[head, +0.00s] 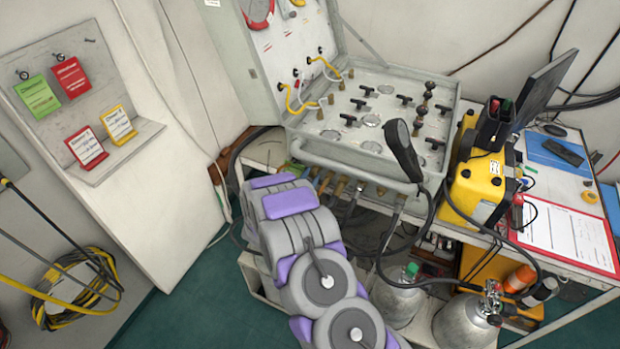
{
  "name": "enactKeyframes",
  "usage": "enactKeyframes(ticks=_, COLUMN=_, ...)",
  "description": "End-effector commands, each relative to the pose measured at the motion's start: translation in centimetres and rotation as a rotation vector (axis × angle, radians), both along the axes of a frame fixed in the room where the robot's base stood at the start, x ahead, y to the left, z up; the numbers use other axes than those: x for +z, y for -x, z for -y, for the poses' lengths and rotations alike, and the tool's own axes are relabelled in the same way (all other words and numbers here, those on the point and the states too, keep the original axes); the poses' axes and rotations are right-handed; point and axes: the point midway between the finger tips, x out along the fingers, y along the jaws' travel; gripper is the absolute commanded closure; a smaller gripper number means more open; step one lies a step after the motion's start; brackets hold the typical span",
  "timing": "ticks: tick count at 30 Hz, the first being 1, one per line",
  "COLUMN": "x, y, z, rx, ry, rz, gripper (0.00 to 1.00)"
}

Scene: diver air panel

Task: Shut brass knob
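The grey diver air panel (385,120) stands open on a bench, with its lid (295,60) raised. Several black T-handles and round dials are on its sloped face. A row of brass-coloured fittings (340,188) sticks out below its front edge, partly hidden by my arm. Dark stacked knobs (428,92) stand at its right side. I cannot tell which part is the brass knob of the task, or whether it is open or shut. My grey and purple arm rises from the bottom centre to just left of the panel's front. No gripper fingers show.
A yellow case (478,180) and a red clipboard (568,232) are on the bench at right. Gas cylinders (468,325) stand below. Green floor is clear at left.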

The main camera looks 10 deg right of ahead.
Motion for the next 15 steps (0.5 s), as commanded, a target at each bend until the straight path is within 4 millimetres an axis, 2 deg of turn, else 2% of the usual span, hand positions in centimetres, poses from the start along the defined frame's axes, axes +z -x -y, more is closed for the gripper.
enactKeyframes(ticks=11, x=0.2, y=0.3, z=-0.1, rx=-0.001, ry=-0.001, rz=0.004, gripper=0.63)
enactKeyframes(ticks=15, x=0.2, y=1.7, z=-1.2, rx=0.0, ry=-0.001, rz=0.0, gripper=0.63)
